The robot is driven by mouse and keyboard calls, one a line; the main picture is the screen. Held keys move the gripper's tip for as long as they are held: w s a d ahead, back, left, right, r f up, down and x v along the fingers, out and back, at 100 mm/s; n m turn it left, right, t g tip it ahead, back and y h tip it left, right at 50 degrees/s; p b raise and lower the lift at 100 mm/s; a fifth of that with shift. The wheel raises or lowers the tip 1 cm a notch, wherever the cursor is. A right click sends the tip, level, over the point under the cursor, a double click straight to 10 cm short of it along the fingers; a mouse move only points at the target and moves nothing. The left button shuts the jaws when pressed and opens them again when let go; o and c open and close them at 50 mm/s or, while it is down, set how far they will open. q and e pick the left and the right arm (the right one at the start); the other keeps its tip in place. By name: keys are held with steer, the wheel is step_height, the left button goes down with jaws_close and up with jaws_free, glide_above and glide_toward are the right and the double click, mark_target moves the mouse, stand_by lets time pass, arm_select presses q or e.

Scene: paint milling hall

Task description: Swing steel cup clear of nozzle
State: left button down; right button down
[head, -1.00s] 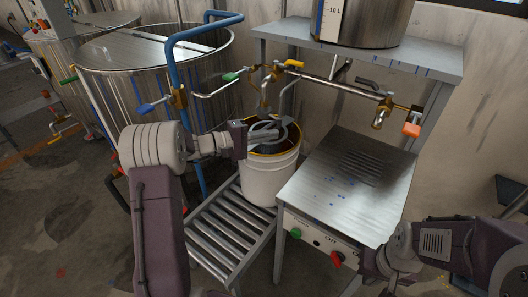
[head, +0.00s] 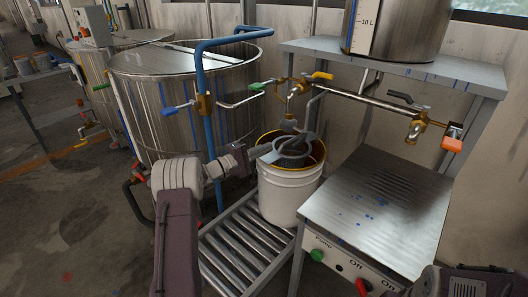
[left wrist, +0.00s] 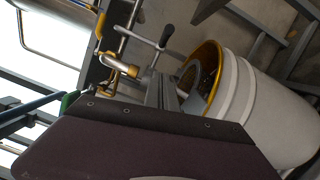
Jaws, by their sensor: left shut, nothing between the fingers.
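The steel cup (head: 292,160) appears as a grey ribbed round piece with a ring-like top, at the mouth of a white bucket (head: 287,198). The nozzle (head: 291,116) is the small outlet hanging from the brass valve above the bucket. I cannot tell whether the cup is directly under it. My left gripper (head: 268,150) is shut and empty, its fingers reaching in from the left over the bucket rim beside the cup. Whether they touch it is unclear. In the left wrist view the fingers (left wrist: 163,92) point at the bucket mouth and hide most of the cup. My right gripper is out of frame.
A steel pipe with coloured valve handles (head: 322,75) runs above the bucket. The bucket stands on a roller conveyor (head: 240,245). A steel cabinet (head: 385,205) is on the right, a large tank (head: 180,120) and blue pipe (head: 208,120) on the left.

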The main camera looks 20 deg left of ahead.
arm_select(q)
steer(key=w+d+r, duration=0.1)
steer(key=w+d, duration=0.2)
steer(key=d, duration=0.4)
steer(key=shift+w+b, duration=0.2)
steer(key=shift+b, duration=0.15)
